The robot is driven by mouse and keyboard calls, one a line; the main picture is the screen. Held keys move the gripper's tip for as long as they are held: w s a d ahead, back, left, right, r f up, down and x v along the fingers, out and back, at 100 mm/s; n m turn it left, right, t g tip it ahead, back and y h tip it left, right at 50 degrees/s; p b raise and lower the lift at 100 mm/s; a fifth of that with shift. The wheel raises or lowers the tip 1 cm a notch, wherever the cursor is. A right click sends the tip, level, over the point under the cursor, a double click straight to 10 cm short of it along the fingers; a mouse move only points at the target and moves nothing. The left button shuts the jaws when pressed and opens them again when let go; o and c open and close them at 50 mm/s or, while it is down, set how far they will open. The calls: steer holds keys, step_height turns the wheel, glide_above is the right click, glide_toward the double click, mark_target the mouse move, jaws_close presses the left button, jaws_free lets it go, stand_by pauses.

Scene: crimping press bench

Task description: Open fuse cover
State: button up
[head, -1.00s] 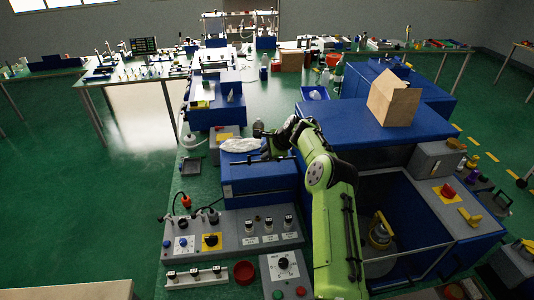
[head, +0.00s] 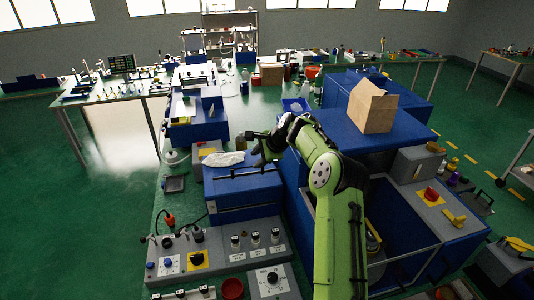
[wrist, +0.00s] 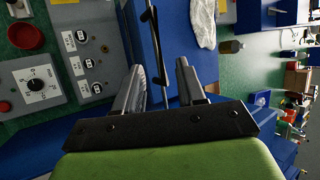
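A blue box (head: 240,190) stands on the bench behind the grey control panel, with a thin dark bar along its top. No part is clearly marked as the fuse cover. Three small labelled black-and-white parts stand on the grey panel (head: 205,255); they also show in the wrist view (wrist: 82,50). My gripper (head: 262,150) is over the back right of the blue box. In the wrist view my gripper (wrist: 161,66) has its fingers apart, with the blue box (wrist: 172,15) and the dark bar (wrist: 152,25) showing between them. I cannot tell whether the fingers touch the bar.
A white cloth (head: 222,159) lies at the back of the blue box. A cardboard box (head: 372,108) stands on the blue machine to the right. A red bowl (head: 232,289) and another grey control box (head: 272,281) are at the front.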

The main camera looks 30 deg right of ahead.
steer(key=v, duration=0.8)
steer(key=shift+s+r+b, duration=0.2)
steer(key=shift+r+b, duration=0.05)
steer(key=shift+b, duration=0.15)
steer(key=s+a+r+n+g+h+b, duration=0.1)
steer(key=s+a+r+n+h+b, duration=0.1)
steer(key=s+a+n, duration=0.45)
steer(key=s+a+r+n+g+h+b, duration=0.15)
steer(key=s+a+n, duration=0.25)
steer(key=s+a, duration=0.5)
steer(key=s+a+f+n, duration=0.2)
steer(key=s+n, duration=0.1)
steer(key=s, duration=0.4)
steer(key=s+a+f+n+b, duration=0.1)
steer(key=s+a+f+n, duration=0.1)
steer(key=s, duration=0.5)
steer(key=s+a+f+n+t+b, duration=0.1)
steer(key=s+n, duration=0.3)
steer(key=s, duration=0.4)
steer(key=shift+a+f+y, duration=0.35)
steer(key=shift+a+f, duration=0.15)
steer(key=shift+f, duration=0.3)
